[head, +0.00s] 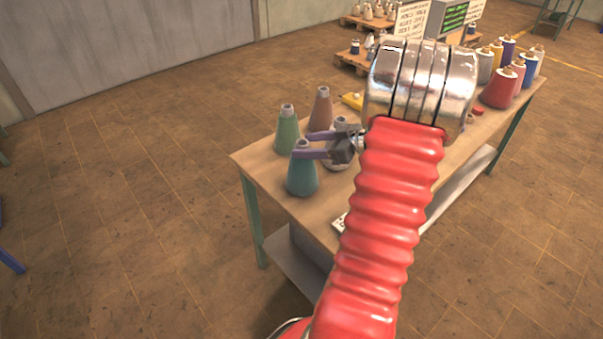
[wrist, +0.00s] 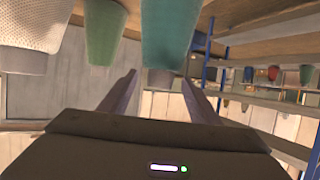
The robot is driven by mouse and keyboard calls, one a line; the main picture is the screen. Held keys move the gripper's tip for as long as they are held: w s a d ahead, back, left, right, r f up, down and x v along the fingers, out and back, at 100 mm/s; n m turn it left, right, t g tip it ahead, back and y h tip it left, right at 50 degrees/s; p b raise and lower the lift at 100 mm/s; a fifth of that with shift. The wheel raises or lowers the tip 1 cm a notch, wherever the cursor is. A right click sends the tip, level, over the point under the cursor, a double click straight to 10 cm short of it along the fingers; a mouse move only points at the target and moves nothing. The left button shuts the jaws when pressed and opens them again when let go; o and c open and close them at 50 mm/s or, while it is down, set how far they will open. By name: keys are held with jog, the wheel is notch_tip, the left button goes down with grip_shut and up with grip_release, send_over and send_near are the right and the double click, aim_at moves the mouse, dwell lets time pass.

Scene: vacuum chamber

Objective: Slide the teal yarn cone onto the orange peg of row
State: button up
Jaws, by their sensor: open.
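The teal yarn cone (head: 302,178) stands upright on the near left end of the table in the head view. My gripper (head: 301,145) is open, with its two purple fingers at the height of the cone's grey top. In the wrist view, which looks inverted, the teal cone (wrist: 172,32) hangs narrow end down between the open fingers (wrist: 159,77). No hold on it shows; whether a finger touches it, I cannot tell. I cannot make out the orange peg in either view.
A green cone (head: 287,135), a brown cone (head: 321,112) and a pale grey cone (head: 338,161) stand close by on the table (head: 268,165). Several more cones, one red (head: 498,90), crowd the table's far end. A yellow object (head: 352,101) lies behind my gripper.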

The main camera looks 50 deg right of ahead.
jog(key=shift+w+a+f, duration=0.1)
jog(key=shift+w+f, duration=0.1)
jog(key=shift+w, duration=0.2)
jog(key=shift+x, duration=2.65)
jog(key=shift+c, duration=0.6)
jog(key=shift+s, duration=0.1)
jog(key=c, duration=1.2)
jog(key=shift+f, duration=0.15)
grip_shut()
